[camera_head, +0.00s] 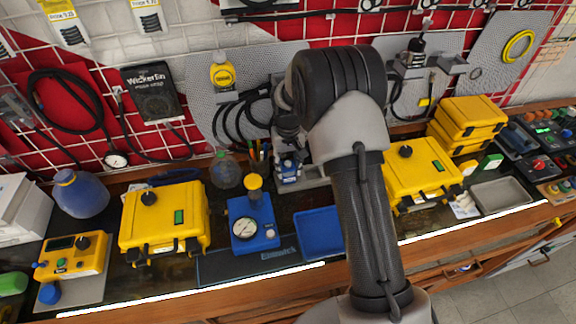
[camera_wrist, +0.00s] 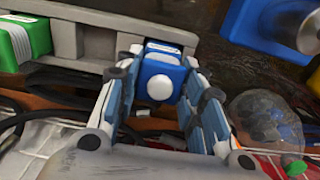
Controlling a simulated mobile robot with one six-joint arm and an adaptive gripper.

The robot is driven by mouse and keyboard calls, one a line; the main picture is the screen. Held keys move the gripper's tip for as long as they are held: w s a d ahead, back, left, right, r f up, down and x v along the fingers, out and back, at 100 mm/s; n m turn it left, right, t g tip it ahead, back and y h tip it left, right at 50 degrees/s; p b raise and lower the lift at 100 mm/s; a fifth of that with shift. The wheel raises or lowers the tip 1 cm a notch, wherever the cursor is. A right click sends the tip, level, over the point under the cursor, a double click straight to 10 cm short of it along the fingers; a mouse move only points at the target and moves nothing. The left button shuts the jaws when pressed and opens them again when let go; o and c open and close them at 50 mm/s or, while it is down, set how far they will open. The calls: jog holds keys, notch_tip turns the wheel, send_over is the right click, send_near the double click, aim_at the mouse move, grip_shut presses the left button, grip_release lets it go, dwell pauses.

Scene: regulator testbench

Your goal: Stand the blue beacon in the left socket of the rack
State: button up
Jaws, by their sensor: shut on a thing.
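My gripper (camera_wrist: 160,72) is shut on the blue beacon (camera_wrist: 163,77), a blue block with a white round knob and a white label. The beacon is at one end of the grey rack (camera_wrist: 75,40), the right end in the wrist view. A green beacon (camera_wrist: 22,42) sits further along the rack at the left of that view. In the head view my gripper (camera_head: 289,155) points down at the rack's left end, with the blue beacon (camera_head: 289,173) below it. My arm hides most of the rack there. I cannot tell whether the beacon's base is in the socket.
A clear bottle (camera_head: 225,170) stands left of my gripper. In front are a blue gauge unit (camera_head: 254,228) with a yellow knob and a blue tray (camera_head: 318,235). Yellow cases (camera_head: 163,220) stand to either side. Cables hang on the wall panel behind.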

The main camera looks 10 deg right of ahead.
jog(key=o, duration=1.1)
jog(key=shift+f, duration=0.1)
notch_tip(320, 180, up, 7)
jog(key=shift+r+p, duration=0.2)
jog(key=shift+p, duration=0.75)
jog(key=s+r+t, duration=0.1)
jog(key=s+r, duration=0.5)
jog(key=r, duration=0.3)
jog(key=s+r+t, duration=0.1)
jog(key=s+r, duration=0.5)
jog(key=r, duration=0.3)
jog(key=s+r+t, duration=0.1)
jog(key=s, duration=0.6)
jog(key=s+r, duration=0.1)
jog(key=s, duration=0.6)
jog(key=s+r+t, duration=0.1)
jog(key=s, duration=0.7)
jog(key=shift+r+t, duration=0.1)
jog(key=shift+t, duration=0.2)
